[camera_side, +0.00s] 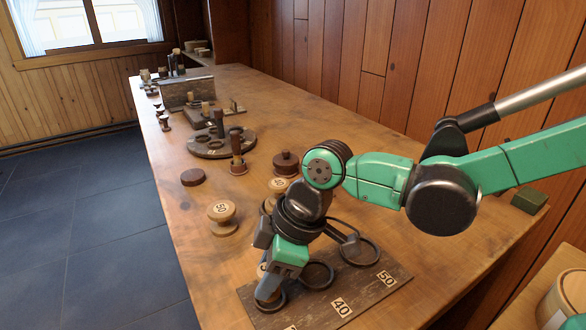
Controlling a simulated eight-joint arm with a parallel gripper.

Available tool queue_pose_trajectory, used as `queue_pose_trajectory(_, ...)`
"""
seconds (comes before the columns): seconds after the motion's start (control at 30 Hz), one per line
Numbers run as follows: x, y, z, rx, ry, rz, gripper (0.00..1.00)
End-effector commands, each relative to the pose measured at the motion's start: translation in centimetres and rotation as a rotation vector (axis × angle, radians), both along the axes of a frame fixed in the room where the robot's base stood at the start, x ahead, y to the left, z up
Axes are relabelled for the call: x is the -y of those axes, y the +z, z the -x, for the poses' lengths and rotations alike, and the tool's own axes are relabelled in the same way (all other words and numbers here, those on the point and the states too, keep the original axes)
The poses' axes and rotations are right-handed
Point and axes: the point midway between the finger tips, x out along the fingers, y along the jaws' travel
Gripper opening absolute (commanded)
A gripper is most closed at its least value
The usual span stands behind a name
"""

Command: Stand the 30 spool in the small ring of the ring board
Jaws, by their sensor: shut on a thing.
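The ring board (368,290) lies at the near end of the table, with number plates 50 and 40 in view and a third cut off by the bottom edge. Its small ring (275,306) is at the board's left end. My gripper (267,284) points down over this ring and is shut on a pale wooden spool (262,268). Only a sliver of that spool shows, with part of a dark mark; I take it for the 30 spool. The fingers hide its base, so I cannot tell whether it stands in the ring or is just above it.
A 50 spool (221,218) stands left of my arm, and another pale spool (278,184) is partly hidden behind it. A dark disc (193,177), a lidded brown pot (286,163) and a round holed board (208,147) stand farther back. A green block (529,200) lies at the right.

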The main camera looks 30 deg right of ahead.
Motion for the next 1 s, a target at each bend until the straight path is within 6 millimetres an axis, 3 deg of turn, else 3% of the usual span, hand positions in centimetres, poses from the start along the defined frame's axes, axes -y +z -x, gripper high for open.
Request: queue_pose_trajectory(1.0, 0.01, -0.67, 0.01, 0.0, 0.0, 0.0, 0.0)
